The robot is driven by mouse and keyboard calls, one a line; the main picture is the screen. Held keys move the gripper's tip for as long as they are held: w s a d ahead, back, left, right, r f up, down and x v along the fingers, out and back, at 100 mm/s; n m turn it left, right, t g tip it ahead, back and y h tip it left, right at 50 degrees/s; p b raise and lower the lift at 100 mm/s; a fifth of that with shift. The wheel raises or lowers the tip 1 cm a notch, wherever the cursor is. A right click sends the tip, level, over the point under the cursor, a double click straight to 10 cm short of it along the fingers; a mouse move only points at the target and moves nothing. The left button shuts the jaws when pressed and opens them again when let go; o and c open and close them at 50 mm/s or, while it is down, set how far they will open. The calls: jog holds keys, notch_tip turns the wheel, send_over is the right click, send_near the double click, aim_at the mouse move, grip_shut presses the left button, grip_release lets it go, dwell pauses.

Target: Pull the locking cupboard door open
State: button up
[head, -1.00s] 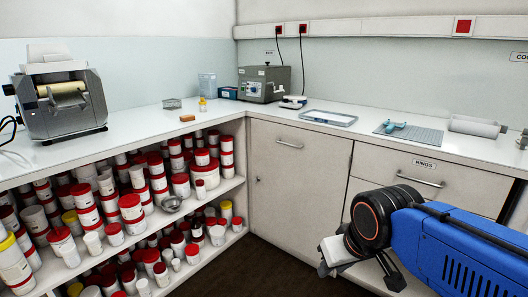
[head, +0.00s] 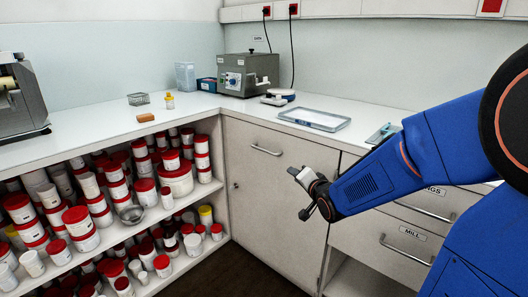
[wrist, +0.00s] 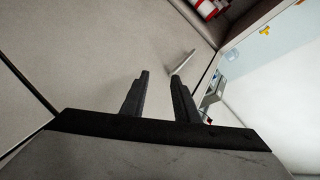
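The cupboard door (head: 262,205) is a pale grey panel under the counter corner, and it is shut. Its bar handle (head: 266,150) runs across near the top, and a small round lock (head: 235,185) sits at its left edge. My gripper (head: 300,190) is in front of the door's right side, lower than the handle and to its right. In the wrist view my gripper (wrist: 161,85) has two dark fingers apart with nothing between them. The handle (wrist: 183,62) lies beyond the fingertips, nearer the right finger, and no contact shows.
Drawers (head: 408,240) stand right of the door. Open shelves (head: 130,225) with many red-lidded tubs are on the left. The counter (head: 220,110) above holds a grey machine (head: 248,75) and a tray (head: 314,120). Dark floor before the door is clear.

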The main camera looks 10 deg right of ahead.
jog(key=w+a+m+t+y, duration=0.2)
jog(key=w, duration=0.2)
jog(key=m+t+y, duration=0.1)
send_near(264, 150)
jog(key=x, duration=1)
jog(key=shift+w+f, duration=0.2)
jog(key=shift+w, duration=0.15)
grip_shut()
